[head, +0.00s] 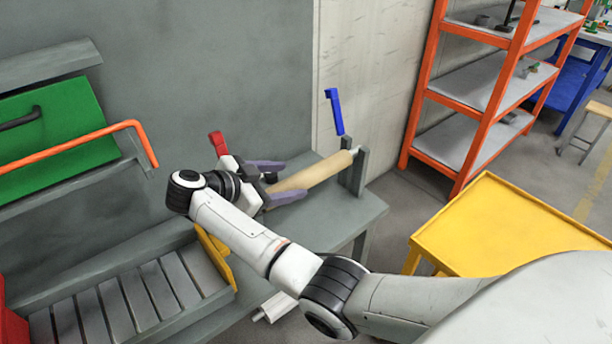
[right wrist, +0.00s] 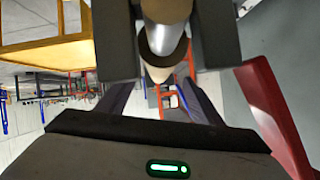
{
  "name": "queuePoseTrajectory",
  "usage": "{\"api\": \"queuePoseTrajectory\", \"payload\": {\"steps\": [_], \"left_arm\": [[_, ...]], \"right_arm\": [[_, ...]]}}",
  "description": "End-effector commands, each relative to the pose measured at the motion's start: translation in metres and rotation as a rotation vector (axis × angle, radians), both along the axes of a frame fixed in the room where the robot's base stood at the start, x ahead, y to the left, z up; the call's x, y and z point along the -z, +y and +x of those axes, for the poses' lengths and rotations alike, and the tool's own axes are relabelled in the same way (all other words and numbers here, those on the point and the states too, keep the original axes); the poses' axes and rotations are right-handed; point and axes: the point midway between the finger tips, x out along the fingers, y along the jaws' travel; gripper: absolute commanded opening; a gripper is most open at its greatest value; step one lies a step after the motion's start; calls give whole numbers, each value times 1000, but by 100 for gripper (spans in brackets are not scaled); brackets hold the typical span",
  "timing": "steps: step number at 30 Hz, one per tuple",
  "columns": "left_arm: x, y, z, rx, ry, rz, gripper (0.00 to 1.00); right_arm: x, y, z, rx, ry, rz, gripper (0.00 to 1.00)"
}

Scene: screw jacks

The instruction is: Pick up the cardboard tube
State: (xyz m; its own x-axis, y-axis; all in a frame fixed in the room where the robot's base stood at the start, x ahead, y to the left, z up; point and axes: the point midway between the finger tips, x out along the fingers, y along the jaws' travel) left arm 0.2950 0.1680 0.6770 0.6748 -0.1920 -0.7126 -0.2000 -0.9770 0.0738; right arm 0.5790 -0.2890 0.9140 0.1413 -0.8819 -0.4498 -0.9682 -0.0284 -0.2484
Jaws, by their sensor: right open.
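The tan cardboard tube (head: 318,171) lies tilted over the grey bench, its far end at a grey upright bracket (head: 355,172). My right gripper (head: 279,181) is open, with its two fingers around the tube's near part in the head view; whether they touch it cannot be told. In the right wrist view, tan tube surfaces (right wrist: 166,10) and a pale shaft show near end-on between dark grey blocks, above and between the fingers (right wrist: 158,98). The gripper and wrist hide part of the tube's near end. My left gripper is not in view.
A blue lever (head: 335,111) rises beside the bracket, and a red handle (head: 217,143) stands behind the gripper. A slatted grey rack (head: 130,300) and an orange bar (head: 75,143) are at left. A yellow table (head: 500,225) and orange shelves (head: 480,85) stand at right.

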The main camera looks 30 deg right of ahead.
Motion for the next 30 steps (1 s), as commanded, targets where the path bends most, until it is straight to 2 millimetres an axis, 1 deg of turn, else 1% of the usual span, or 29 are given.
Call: {"api": "queuePoseTrajectory", "payload": {"steps": [5, 10, 13, 16, 22, 23, 30], "left_arm": [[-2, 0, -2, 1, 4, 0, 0], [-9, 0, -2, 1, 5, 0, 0], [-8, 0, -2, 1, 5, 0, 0], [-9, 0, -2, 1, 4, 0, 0], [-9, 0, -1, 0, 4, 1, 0], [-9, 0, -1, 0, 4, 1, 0], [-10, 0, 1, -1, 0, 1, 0]], "right_arm": [[5, -13, 1, -1, 0, -3, 60], [14, -38, 3, 3, 0, -7, 60], [21, -48, 5, -1, -1, -4, 60], [24, -53, 6, 0, -1, -2, 60], [25, -53, 7, -1, -3, -1, 60], [25, -53, 7, -1, -3, -1, 58], [25, -53, 7, -1, -3, -1, 18]]}}
